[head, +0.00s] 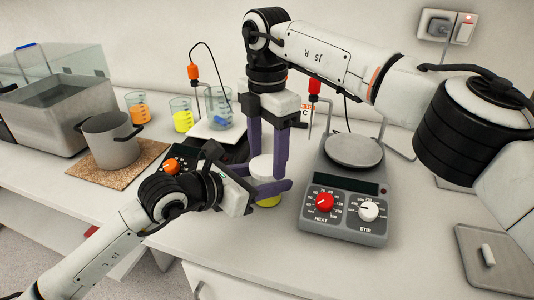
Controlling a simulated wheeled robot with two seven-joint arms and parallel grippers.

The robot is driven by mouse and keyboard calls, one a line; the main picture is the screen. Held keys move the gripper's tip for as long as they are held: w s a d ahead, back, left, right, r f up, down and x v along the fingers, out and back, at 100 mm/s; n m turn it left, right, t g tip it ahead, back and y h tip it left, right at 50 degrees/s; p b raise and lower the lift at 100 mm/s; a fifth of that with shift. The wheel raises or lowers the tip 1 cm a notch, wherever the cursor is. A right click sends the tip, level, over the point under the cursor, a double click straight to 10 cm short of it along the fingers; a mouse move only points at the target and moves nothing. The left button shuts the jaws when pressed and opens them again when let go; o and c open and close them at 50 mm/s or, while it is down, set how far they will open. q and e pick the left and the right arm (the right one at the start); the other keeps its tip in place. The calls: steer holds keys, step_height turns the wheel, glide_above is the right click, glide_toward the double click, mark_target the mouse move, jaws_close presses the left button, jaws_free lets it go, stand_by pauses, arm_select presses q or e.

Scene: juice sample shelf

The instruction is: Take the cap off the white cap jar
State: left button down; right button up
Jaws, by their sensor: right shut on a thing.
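The white cap jar (268,203) stands upright on the white bench near the middle of the head view, with yellow contents low in it. Its white cap (262,168) shows between the purple fingers of my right gripper (268,165), which reaches down from above and is shut on it. My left gripper (268,189) comes in low from the left, with a purple finger across the front of the jar. Its other finger is mostly hidden, so I cannot tell whether it grips the jar. The seam between cap and jar is hidden by the fingers.
A hot plate stirrer (345,207) with red and white knobs stands close on the right. Behind left are a second stirrer (172,165), a beaker (221,110), yellow and orange beakers (182,118), a pot (110,143) and a water bath (55,110). The front bench is clear.

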steer(key=n, duration=0.6)
steer(key=shift+n, duration=0.3)
steer(key=n, duration=0.8)
steer(key=shift+r+n, duration=0.1)
steer(key=shift+n, duration=0.2)
steer(key=n, duration=0.8)
steer(key=shift+n, duration=0.3)
steer(key=n, duration=0.8)
steer(key=shift+n, duration=0.4)
steer(key=n, duration=0.6)
